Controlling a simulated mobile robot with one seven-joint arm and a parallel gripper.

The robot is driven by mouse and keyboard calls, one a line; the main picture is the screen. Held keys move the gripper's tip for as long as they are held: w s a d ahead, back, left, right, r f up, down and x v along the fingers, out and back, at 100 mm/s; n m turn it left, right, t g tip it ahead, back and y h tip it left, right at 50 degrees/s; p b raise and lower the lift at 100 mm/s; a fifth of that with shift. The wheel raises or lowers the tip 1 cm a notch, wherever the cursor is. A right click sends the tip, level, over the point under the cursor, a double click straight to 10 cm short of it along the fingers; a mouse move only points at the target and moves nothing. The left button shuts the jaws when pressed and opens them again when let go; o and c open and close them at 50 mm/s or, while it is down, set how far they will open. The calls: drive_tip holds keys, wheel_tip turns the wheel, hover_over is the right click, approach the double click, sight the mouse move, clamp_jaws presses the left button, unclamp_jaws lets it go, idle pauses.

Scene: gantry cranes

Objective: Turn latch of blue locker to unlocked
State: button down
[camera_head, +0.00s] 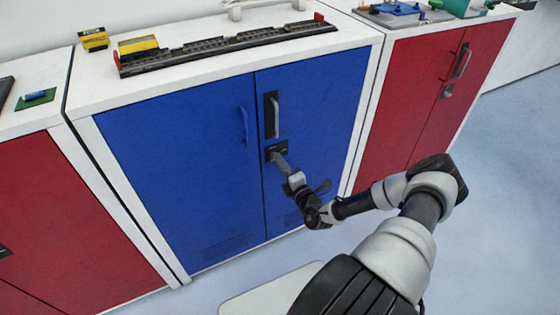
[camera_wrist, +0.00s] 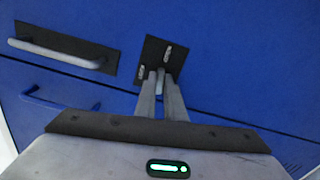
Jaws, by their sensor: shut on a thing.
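The blue locker (camera_head: 180,150) has two shut doors in a white cabinet. Its latch has a small dark square plate (camera_head: 274,151) on the right door, just below a grey handle. In the wrist view the latch plate (camera_wrist: 152,50) carries two small pale marks, too small to read. My gripper (camera_head: 280,159) is at the plate; in the wrist view its fingers (camera_wrist: 161,78) are closed around the small grey latch knob (camera_wrist: 160,85). The knob is mostly hidden between the fingers, so I cannot tell its exact angle.
The door handle (camera_wrist: 62,52) is close beside the latch plate. A curved blue handle (camera_head: 244,125) is on the left door. Red lockers (camera_head: 405,95) stand on both sides. A model track (camera_head: 230,44) and yellow blocks (camera_head: 137,45) lie on top. Floor is free at right.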

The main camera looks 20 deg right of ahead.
drive_tip(key=shift+m, duration=0.9)
drive_tip(key=c, duration=1.8)
unclamp_jaws()
drive_tip(key=shift+c, duration=0.2)
drive_tip(key=s+p, duration=0.2)
drive_tip(key=s, duration=1.5)
drive_tip(key=shift+s+d, duration=0.2)
drive_tip(key=shift+d, duration=0.05)
